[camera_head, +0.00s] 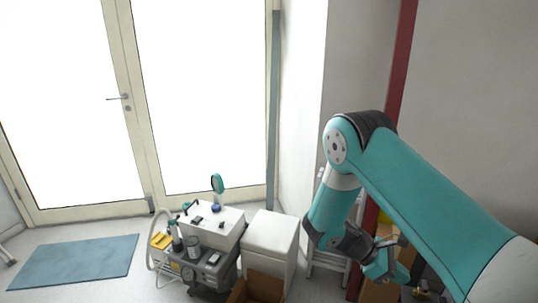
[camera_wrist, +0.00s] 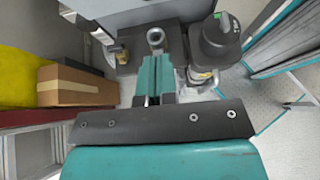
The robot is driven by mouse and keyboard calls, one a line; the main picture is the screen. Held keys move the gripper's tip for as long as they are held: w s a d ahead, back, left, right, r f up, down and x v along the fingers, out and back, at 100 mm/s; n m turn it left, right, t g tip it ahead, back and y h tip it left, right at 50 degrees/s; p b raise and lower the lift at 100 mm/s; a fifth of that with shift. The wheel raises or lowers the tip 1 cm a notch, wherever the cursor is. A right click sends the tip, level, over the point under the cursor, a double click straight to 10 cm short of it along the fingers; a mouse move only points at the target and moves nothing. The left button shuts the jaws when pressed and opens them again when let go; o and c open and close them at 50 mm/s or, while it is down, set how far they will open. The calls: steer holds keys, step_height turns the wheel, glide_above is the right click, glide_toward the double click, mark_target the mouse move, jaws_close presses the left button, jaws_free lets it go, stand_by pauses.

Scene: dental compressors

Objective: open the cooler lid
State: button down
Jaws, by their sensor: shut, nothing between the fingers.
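A white box with a flat top, which looks like the cooler (camera_head: 270,238), stands on the floor in the head view, right of the grey equipment cart. Its lid (camera_head: 272,229) looks closed. My gripper (camera_wrist: 156,65) shows in the wrist view with its two teal fingers together and nothing between them. In the head view my arm reaches down at the right, and the gripper is to the right of the white box, apart from it. I cannot make out the cooler in the wrist view.
A cart with medical equipment (camera_head: 206,255) stands left of the white box, and an open brown carton (camera_head: 258,289) is in front. The wrist view shows a cardboard box (camera_wrist: 77,86), a dark cylindrical unit (camera_wrist: 220,40) and a ladder-like frame (camera_wrist: 285,40).

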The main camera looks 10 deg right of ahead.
steer(key=a+r+m+t+y, duration=0.35)
steer(key=a+r+y, duration=0.35)
steer(key=a+r, duration=0.6)
steer(key=s+a+r+t+y, duration=0.3)
steer(key=s+a+r+y, duration=0.4)
steer(key=s+a+r, duration=0.6)
steer(key=shift+s+r+m, duration=0.35)
steer(key=shift+s+r, duration=0.2)
steer(key=shift+s, duration=0.7)
steer(key=shift+a, duration=0.1)
